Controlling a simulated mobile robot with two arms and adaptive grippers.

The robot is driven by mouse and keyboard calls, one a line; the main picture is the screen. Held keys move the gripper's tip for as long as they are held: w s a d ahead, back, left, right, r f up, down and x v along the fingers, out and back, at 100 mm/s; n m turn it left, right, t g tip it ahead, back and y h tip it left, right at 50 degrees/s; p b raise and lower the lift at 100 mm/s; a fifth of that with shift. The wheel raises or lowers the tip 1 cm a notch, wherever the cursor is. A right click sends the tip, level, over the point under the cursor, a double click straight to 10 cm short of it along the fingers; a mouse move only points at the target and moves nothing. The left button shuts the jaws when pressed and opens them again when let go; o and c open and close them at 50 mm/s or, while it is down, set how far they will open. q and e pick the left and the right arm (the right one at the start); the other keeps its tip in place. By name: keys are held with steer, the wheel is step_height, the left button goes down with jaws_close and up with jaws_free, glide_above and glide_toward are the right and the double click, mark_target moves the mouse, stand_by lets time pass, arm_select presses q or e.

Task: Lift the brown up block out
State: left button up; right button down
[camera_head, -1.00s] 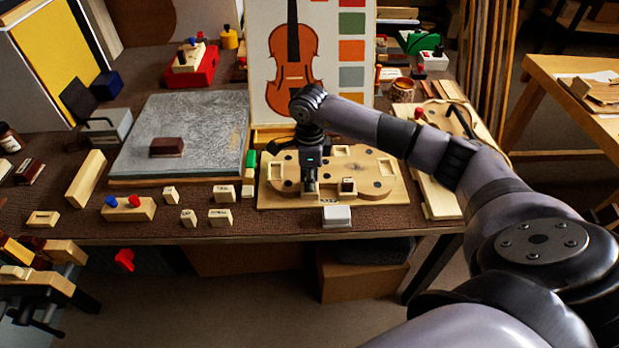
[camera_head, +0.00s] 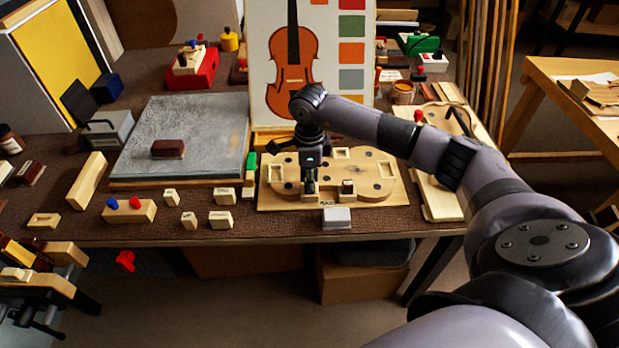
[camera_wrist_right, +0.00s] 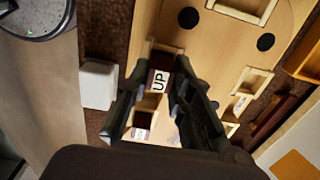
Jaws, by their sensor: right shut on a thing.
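The brown block marked "UP" (camera_wrist_right: 160,80) shows in the right wrist view between the two dark fingers of my right gripper (camera_wrist_right: 165,92), which is shut on it. In the head view my right gripper (camera_head: 310,189) points straight down over the front part of the pale wooden board (camera_head: 395,200), and its fingers hide the held block. Whether the block's lower end is still inside its recess cannot be told. Another pocket with a dark brown inside (camera_wrist_right: 146,116) shows below it in the wrist view. My left gripper is not in view.
A small brown piece (camera_head: 347,189) sits on the board just right of the gripper. A white block (camera_head: 337,218) stands at the board's front edge. Small pale labelled blocks (camera_head: 221,219) stand to the left. A grey slab (camera_head: 205,120) bears a brown block (camera_head: 168,149).

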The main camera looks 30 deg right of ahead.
steer(key=shift+r, duration=0.1)
steer(key=shift+r+p, duration=1.65)
steer(key=shift+r, duration=0.95)
step_height(320, 180, up, 7)
steer(key=p, duration=0.4)
